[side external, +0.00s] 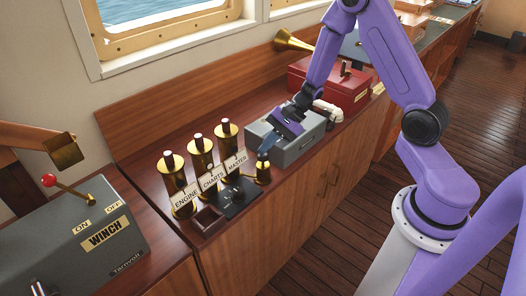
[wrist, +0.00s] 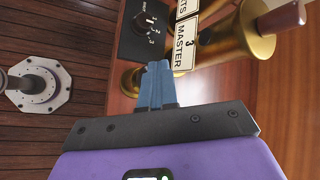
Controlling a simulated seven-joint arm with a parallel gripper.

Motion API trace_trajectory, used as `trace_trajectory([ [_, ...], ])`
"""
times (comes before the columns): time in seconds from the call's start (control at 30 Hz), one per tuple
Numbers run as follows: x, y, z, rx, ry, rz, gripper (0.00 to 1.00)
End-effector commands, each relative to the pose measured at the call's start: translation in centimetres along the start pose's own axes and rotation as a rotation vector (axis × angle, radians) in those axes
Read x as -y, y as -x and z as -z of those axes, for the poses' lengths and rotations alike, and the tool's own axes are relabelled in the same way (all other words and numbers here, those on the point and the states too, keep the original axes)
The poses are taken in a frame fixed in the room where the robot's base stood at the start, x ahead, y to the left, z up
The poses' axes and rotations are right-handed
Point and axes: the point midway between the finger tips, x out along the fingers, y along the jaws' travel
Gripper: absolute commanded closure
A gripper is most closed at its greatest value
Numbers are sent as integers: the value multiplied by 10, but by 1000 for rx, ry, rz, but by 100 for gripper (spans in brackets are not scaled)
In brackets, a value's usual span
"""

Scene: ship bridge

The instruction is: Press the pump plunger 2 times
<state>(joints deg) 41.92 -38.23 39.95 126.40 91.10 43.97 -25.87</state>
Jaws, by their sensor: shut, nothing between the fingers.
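My gripper (side external: 263,153) is shut and empty, with its blue fingertips just above a short brass post (side external: 263,173) on the counter. In the wrist view the shut fingers (wrist: 158,68) partly cover a brass part (wrist: 129,82). Three tall brass cylinders with pale-tipped rods stand to the left, labelled ENGINE (side external: 186,201), CHARTS (side external: 212,180) and MASTER (side external: 237,162). In the wrist view the MASTER cylinder (wrist: 228,38) is at upper right with a reddish tip. I cannot tell for certain which brass piece is the pump plunger, or whether my fingertips touch the short post.
A black plate with a dial (wrist: 150,28) lies beside the cylinders. A grey box (side external: 296,150) stands close behind my gripper, with a red box (side external: 345,92) beyond. A grey WINCH box (side external: 75,250) with a red-knobbed lever is at the left.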

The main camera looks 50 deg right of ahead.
Motion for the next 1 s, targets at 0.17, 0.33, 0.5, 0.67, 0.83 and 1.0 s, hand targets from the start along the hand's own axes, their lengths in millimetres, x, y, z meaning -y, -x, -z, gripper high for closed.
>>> trace_trajectory([
  [0.17,4,7,-5,-1,0,-1,100],
  [0.33,9,13,-9,-1,1,-1,100],
  [0.5,12,17,-12,-1,0,-1,100],
  [0.67,12,17,-12,0,-1,-1,100],
  [0.83,12,17,-12,0,-1,-1,100],
  [1.0,17,23,-17,0,1,2,100],
])
